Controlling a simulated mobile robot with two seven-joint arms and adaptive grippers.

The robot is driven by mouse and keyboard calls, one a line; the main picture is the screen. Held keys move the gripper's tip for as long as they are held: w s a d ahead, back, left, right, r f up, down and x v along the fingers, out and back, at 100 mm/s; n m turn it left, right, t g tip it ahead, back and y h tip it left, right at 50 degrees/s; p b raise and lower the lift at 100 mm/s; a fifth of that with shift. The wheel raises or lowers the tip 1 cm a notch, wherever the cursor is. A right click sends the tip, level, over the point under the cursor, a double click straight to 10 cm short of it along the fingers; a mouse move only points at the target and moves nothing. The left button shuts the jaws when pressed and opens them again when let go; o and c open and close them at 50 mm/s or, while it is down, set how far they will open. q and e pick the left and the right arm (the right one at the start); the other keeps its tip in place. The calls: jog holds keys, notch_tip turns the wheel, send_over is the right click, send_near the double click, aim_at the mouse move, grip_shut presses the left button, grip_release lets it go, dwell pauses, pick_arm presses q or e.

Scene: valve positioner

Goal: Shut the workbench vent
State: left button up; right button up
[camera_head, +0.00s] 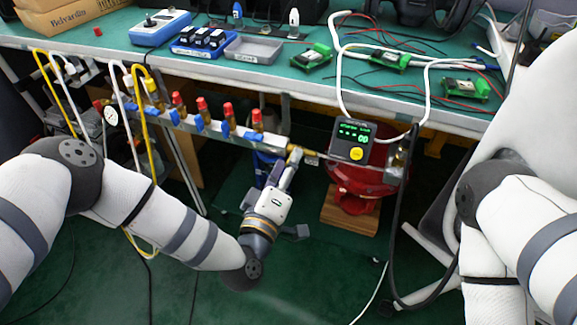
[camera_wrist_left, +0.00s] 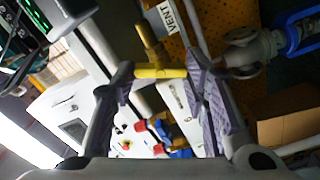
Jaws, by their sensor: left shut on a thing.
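The vent valve has a yellow handle (camera_wrist_left: 160,71) and a brass body (camera_wrist_left: 150,38), beside a white VENT label (camera_wrist_left: 169,17) in the left wrist view. In the head view the handle (camera_head: 294,154) is small, at the right end of the manifold under the bench edge. My left gripper (camera_head: 291,165) reaches up to it from below. In the left wrist view its two ridged fingers lie at the two ends of the handle, shut on it. The handle's turn relative to the pipe is hard to tell. My right arm shows at the right; its gripper is out of view.
The manifold (camera_head: 215,130) carries several red and blue valves along the bench front. A display unit (camera_head: 352,142) with a green readout hangs right of the vent. A red tank (camera_head: 360,185) stands below it. Yellow and white hoses hang at the left, a black cable at the right.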

pick_arm(q)
jog(key=n+b, duration=0.1)
jog(key=n, duration=0.3)
jog(key=shift+f+n, duration=0.1)
jog(key=shift+n, duration=0.3)
pick_arm(e)
jog(key=shift+x, duration=0.85)
jog(key=shift+s, duration=0.1)
pick_arm(q)
jog(key=o, duration=1.2)
jog(key=shift+c, duration=0.2)
jog(key=v, duration=1.2)
